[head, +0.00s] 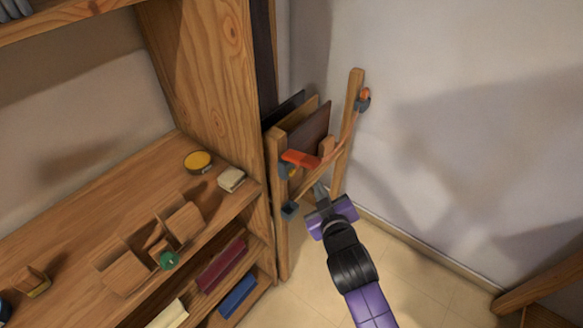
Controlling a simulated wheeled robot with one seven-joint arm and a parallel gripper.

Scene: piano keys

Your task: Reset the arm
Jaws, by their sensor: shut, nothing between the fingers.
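My arm, purple and black, reaches up from the bottom of the head view. My gripper (319,188) is at its end, with its grey fingers shut and nothing between them. It is in front of a wooden rack (350,125) in the corner, near the rack's lower rail. I cannot tell whether the fingertips touch the rack. An orange-red tool (300,159) lies at the rack just above and left of the fingertips. No piano keys show in this view.
A wooden shelf unit (212,60) stands at the left. Its shelf holds a yellow round tin (197,161), a pale block (231,179) and a wooden box (128,271). Books (238,295) lie below. The wall (470,120) bounds the right; the floor (420,275) beside my arm is clear.

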